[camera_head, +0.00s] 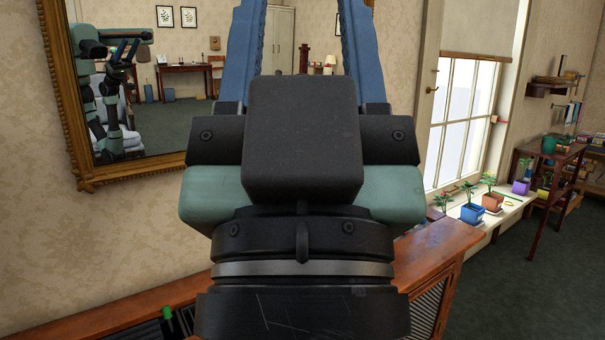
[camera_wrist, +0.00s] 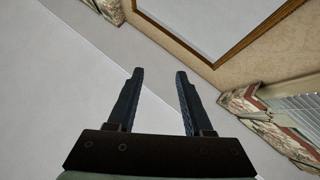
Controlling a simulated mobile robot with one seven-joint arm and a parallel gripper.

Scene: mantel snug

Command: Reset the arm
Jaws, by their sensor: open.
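My gripper (camera_head: 305,45) fills the middle of the head view, close to the camera and raised upward. Its two blue fingers stand apart, and nothing shows between them except the mirror and wall behind. In the wrist view my gripper (camera_wrist: 159,75) is open and empty, with its dark fingers against the pale ceiling. The wrist view looks up at the ceiling, a mirror frame and a curtain top. The black wrist housing hides the middle of the head view.
A gold-framed mirror (camera_head: 72,95) hangs on the wall behind my gripper. A wooden cabinet (camera_head: 437,250) with a mesh front stands below it. Several potted plants, including one in a blue pot (camera_head: 472,212), line the windowsill. A dark shelf (camera_head: 552,185) stands right. Dark floor (camera_head: 540,275) is open at lower right.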

